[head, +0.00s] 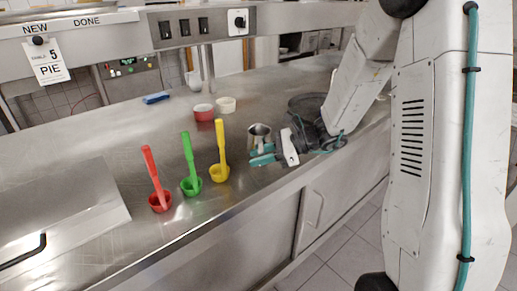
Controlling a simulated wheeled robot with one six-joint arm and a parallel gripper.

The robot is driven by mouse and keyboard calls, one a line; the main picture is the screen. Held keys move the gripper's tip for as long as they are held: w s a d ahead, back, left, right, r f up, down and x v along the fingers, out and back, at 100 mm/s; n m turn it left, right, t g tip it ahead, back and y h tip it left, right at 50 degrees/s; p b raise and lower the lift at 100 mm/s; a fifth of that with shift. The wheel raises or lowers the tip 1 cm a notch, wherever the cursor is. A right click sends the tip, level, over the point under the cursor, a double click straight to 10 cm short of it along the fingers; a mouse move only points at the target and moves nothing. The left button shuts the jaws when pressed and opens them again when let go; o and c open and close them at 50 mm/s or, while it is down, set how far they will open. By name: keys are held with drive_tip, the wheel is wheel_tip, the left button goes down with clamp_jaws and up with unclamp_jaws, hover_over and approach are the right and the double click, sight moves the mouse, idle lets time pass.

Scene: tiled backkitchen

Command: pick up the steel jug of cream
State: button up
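The steel jug (259,131) stands upright on the steel counter, near its front edge and right of the yellow ladle. Its open top shows; its lower part is partly hidden by my gripper, and I cannot make out the cream inside. My gripper (262,155) has teal fingertips and reaches in from the right, low over the counter. The two fingertips show apart, just in front of the jug's lower part. I cannot tell whether they touch it.
Red (160,200), green (191,185) and yellow (219,171) ladles with upright handles stand left of the jug. A red bowl (204,113) and a white bowl (226,105) sit behind. A blue block (156,98) lies further back. The steel counter (110,150) is clear at middle left.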

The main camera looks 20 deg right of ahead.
clamp_jaws()
drive_tip(key=shift+r, duration=0.15)
drive_tip(key=shift+r, duration=1.35)
drive_tip(key=shift+s+d+r, duration=0.1)
drive_tip(key=shift+r, duration=0.25)
drive_tip(key=s+d+r, duration=0.1)
drive_tip(key=s+d, duration=0.8)
drive_tip(key=s, duration=0.3)
drive_tip(key=shift+s+r, duration=0.15)
drive_tip(key=shift+s, duration=0.25)
